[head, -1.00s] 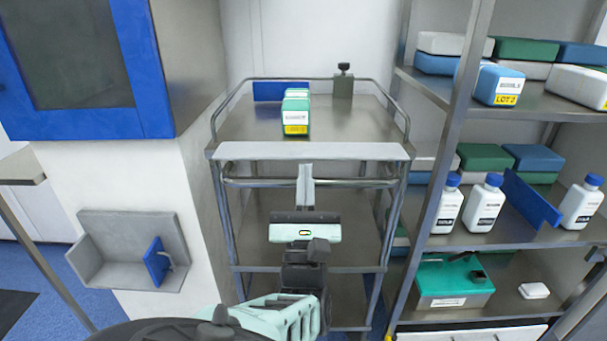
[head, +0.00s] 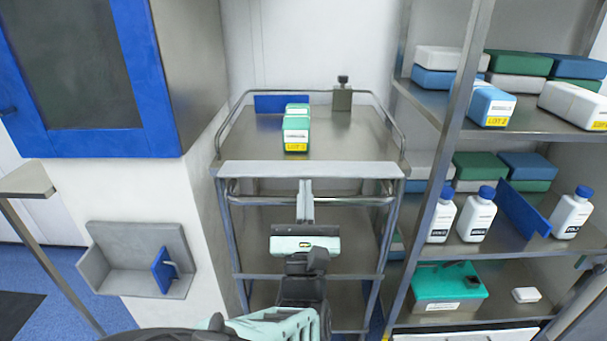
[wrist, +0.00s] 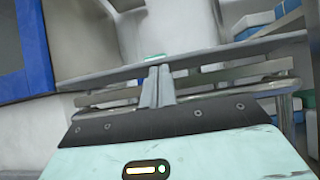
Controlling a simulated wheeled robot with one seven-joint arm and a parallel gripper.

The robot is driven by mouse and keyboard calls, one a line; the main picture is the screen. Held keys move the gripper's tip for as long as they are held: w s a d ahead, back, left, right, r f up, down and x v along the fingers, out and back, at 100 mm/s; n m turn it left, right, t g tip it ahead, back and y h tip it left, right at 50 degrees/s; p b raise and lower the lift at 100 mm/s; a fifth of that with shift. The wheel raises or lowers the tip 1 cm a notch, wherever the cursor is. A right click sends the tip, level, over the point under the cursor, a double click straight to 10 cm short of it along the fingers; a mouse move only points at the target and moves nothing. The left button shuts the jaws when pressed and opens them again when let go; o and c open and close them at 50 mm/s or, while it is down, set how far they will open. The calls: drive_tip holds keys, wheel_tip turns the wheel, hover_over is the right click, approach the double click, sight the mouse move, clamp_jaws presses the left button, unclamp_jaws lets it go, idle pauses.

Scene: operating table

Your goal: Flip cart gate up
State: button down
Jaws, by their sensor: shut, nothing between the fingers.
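The steel cart (head: 345,150) stands straight ahead with its front toward me. Its gate looks like the pale flat strip (head: 312,169) along the front edge of the cart top. In the wrist view the gate (wrist: 110,78) is a thin slab crossing the picture just beyond the fingers. My gripper (head: 305,184) is shut and empty, pointing at the cart. Its fingertips are at the gate's lower edge, near mid-width; whether they touch it is unclear. The closed fingers also show in the wrist view (wrist: 158,72).
A green and white box (head: 295,133) stands on the cart top, with a rail around it. A bar (head: 255,200) runs below the gate. A shelf rack (head: 455,110) with bottles and boxes stands close on the right. A blue-framed cabinet (head: 160,100) is on the left.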

sight(306, 176)
wheel_tip(306, 176, up, 4)
drive_tip(key=g+p, duration=0.4)
drive_tip(key=p, duration=0.8)
drive_tip(key=shift+r, duration=0.1)
drive_tip(key=r+g+p, duration=0.1)
drive_tip(key=g+p, duration=0.1)
drive_tip(key=p, duration=0.2)
drive_tip(key=w+r+g+p, duration=0.1)
drive_tip(key=g+p, duration=0.1)
drive_tip(key=p, duration=0.2)
drive_tip(key=w+r+g+p, duration=0.1)
drive_tip(key=g+p, duration=0.1)
drive_tip(key=p, duration=0.3)
drive_tip(key=shift+w+d+r, duration=0.1)
drive_tip(key=shift+r, duration=0.25)
drive_tip(key=shift+w+r+g+p, duration=0.3)
drive_tip(key=shift+w+g+p, duration=0.2)
drive_tip(key=shift+g+p, duration=0.45)
drive_tip(key=shift+w+r+g+p, duration=0.25)
drive_tip(key=shift+w+g+p, duration=0.45)
drive_tip(key=shift+g+p, duration=0.3)
drive_tip(key=shift+w+r+g+p, duration=0.1)
drive_tip(key=shift+w+g+p, duration=0.45)
drive_tip(key=shift+g, duration=0.7)
drive_tip(key=shift+w+y, duration=0.2)
drive_tip(key=shift+y, duration=0.1)
drive_tip(key=shift+r, duration=0.1)
